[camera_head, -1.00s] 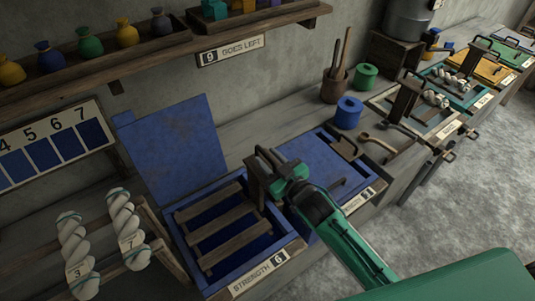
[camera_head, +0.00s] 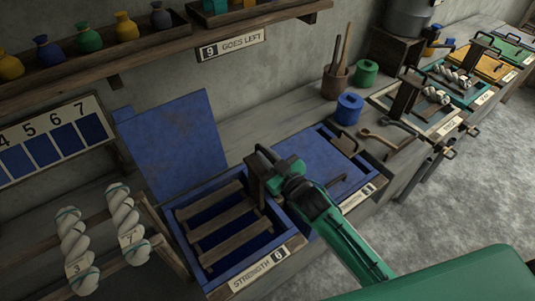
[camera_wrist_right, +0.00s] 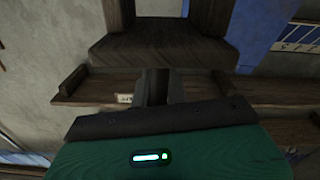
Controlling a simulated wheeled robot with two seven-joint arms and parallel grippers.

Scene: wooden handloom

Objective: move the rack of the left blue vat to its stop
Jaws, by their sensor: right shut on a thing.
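The left blue vat (camera_head: 290,236) stands open, its blue lid (camera_head: 178,145) raised behind it. A plate reading STRENGTH 6 (camera_head: 258,269) is on its front edge. The slatted wooden rack (camera_head: 222,222) lies across the vat's inside, over dark blue liquid. A dark wooden upright with a top bar stands at the rack's right side. My right gripper (camera_head: 268,168) is shut on this upright, partly hiding it. In the right wrist view, a broad wooden piece (camera_wrist_right: 160,50) lies just beyond the fingers (camera_wrist_right: 157,88). My left gripper is not in view.
A closed blue vat (camera_head: 318,158) adjoins on the right. White skeins tagged 3 (camera_head: 74,250) and 7 (camera_head: 127,222) hang at the left. The floor at right is clear.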

